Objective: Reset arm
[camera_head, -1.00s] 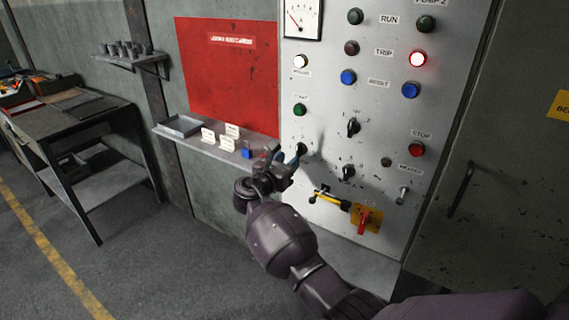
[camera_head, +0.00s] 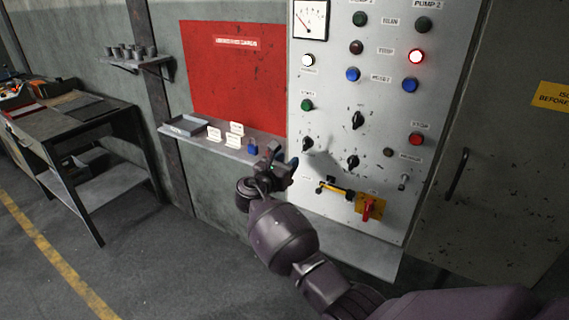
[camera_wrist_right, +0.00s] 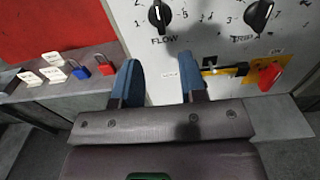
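My right gripper (camera_head: 284,168) is in front of the lower left part of the grey control panel (camera_head: 335,110). In the wrist view its two blue-tipped fingers (camera_wrist_right: 160,80) stand apart with nothing between them. A black knob marked FLOW (camera_wrist_right: 160,15) is above the fingers in that view, and they appear apart from it. In the head view this knob (camera_head: 307,143) is just above and right of the fingertips. My left gripper is not in view.
A ledge (camera_head: 190,140) left of the gripper holds white tags (camera_head: 233,142), a blue padlock (camera_head: 253,146) and a red padlock (camera_wrist_right: 104,64). A yellow-handled lever (camera_head: 335,189) and a red switch (camera_head: 368,207) are low on the panel. A workbench (camera_head: 70,130) stands left.

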